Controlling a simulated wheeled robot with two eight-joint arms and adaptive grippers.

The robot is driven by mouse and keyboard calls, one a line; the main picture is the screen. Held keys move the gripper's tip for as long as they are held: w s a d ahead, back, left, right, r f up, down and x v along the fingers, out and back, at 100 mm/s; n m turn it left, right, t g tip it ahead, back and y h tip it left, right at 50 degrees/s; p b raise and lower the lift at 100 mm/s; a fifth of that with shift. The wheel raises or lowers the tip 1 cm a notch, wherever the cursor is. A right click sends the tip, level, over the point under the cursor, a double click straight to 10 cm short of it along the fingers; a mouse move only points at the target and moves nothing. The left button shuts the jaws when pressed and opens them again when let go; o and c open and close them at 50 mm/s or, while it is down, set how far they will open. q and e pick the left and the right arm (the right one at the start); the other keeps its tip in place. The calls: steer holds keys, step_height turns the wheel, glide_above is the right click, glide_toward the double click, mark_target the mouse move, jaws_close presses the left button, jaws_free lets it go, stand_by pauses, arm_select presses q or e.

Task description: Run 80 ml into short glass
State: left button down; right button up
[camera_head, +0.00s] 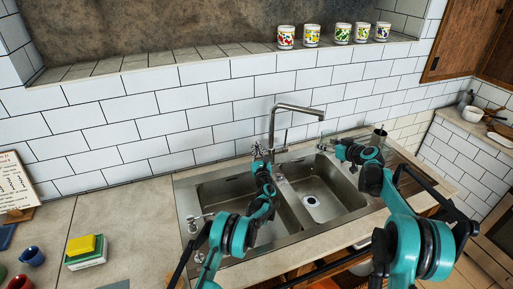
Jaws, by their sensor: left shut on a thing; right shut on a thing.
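The steel tap (272,128) rises behind the sink, its spout reaching right over the right basin. My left gripper (258,150) is shut beside the tap's base, at the tap handle; the exact grip is too small to see. My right gripper (327,147) is shut at the back of the right basin, below the spout's end. The thing in it, seemingly the short glass, is small and mostly hidden by the fingers. I cannot make out water or a fill level.
The double sink (312,201) lies below my arms. A dark cup (378,138) stands to its right. Several patterned cups (343,33) line the ledge.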

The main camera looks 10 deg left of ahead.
arm_select(q)
steer(key=c, duration=1.6)
jaws_free()
steer(key=v, duration=1.2)
steer(key=shift+f, duration=0.1)
